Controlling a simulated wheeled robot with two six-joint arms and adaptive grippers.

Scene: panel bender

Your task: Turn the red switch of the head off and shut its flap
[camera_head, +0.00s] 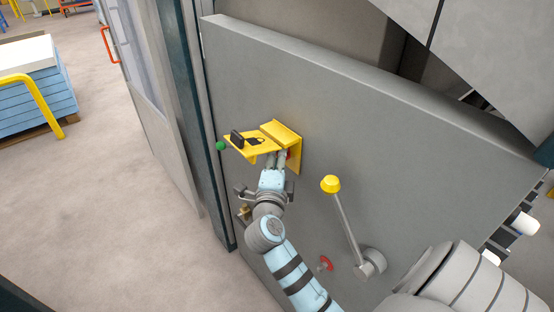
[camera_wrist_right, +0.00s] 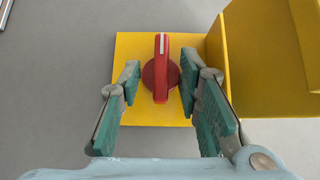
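The red switch (camera_wrist_right: 160,78) sits on a yellow plate (camera_wrist_right: 125,55) on the grey machine panel. Its grip stands upright in the right wrist view, white mark at the top. In the head view the switch (camera_head: 289,154) is mostly hidden by the flap and my gripper. My left gripper is out of view.
A lever with a yellow knob (camera_head: 330,184) stands to the right on the panel (camera_head: 400,150). A small red part (camera_head: 325,263) lies below it. A green ball (camera_head: 220,146) is just left of the flap. Open floor (camera_head: 120,220) lies to the left.

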